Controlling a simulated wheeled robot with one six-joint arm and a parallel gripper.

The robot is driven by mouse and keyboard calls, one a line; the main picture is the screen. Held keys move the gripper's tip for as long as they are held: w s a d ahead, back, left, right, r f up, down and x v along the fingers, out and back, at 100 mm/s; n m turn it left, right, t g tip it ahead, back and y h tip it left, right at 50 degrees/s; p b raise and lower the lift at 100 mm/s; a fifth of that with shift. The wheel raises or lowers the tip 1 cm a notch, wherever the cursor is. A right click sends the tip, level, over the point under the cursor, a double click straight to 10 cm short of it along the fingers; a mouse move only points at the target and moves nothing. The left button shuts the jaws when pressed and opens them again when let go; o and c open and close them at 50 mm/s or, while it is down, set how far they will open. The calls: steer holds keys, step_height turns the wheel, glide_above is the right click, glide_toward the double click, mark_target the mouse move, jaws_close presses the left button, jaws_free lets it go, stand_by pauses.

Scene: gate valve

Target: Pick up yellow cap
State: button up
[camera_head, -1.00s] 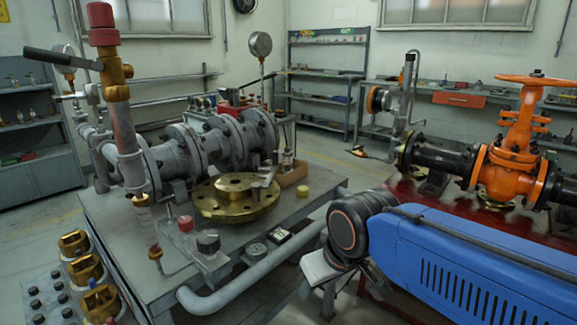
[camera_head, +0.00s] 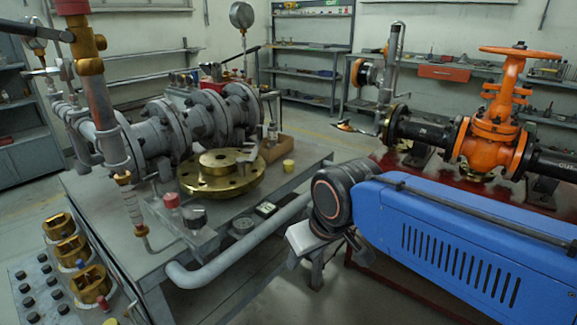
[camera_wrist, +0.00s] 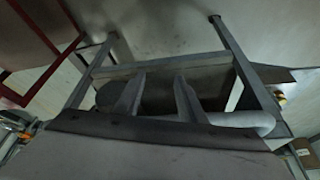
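The yellow cap (camera_head: 288,165) is a small, short cylinder. It stands near the right edge of the grey table (camera_head: 318,157), to the right of the brass flange (camera_head: 222,177), in the head view. I cannot make it out for sure in the wrist view. My gripper (camera_wrist: 156,92) shows in the wrist view with its two fingers apart and nothing between them. Behind the fingers are a grey frame and a thick grey pipe (camera_wrist: 245,121).
A small wooden box (camera_head: 273,149) stands just behind the cap. The grey pipe (camera_head: 235,250) curves along the table's front. A grey flanged pipe assembly (camera_head: 165,135) fills the table's back. An orange valve (camera_head: 490,145) stands at right. Clear floor lies behind the table.

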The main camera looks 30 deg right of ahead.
steer(key=o, duration=0.3)
steer(key=shift+o, duration=0.2)
steer(key=w+d+r+m+g, duration=0.2)
steer(key=w+d+r+m, duration=0.3)
steer(key=w+r+m, duration=0.45)
steer(key=w+d+r+m+g, duration=0.2)
steer(key=w+d+r+m, duration=0.3)
steer(key=w+r, duration=0.8)
steer(key=m, duration=0.5)
glide_above(289, 162)
steer(key=shift+g, duration=0.4)
steer(key=f, duration=1.1)
steer(key=shift+s+a+f, duration=0.1)
steer(key=shift+a+f, duration=0.2)
steer(key=shift+a, duration=0.05)
steer(key=shift+w+d+f, duration=0.1)
steer(key=shift+d+f, duration=0.1)
steer(key=shift+f, duration=1.15)
steer(key=shift+w+d+f, duration=0.1)
steer(key=shift+d+f, duration=0.1)
steer(key=shift+f, duration=1.15)
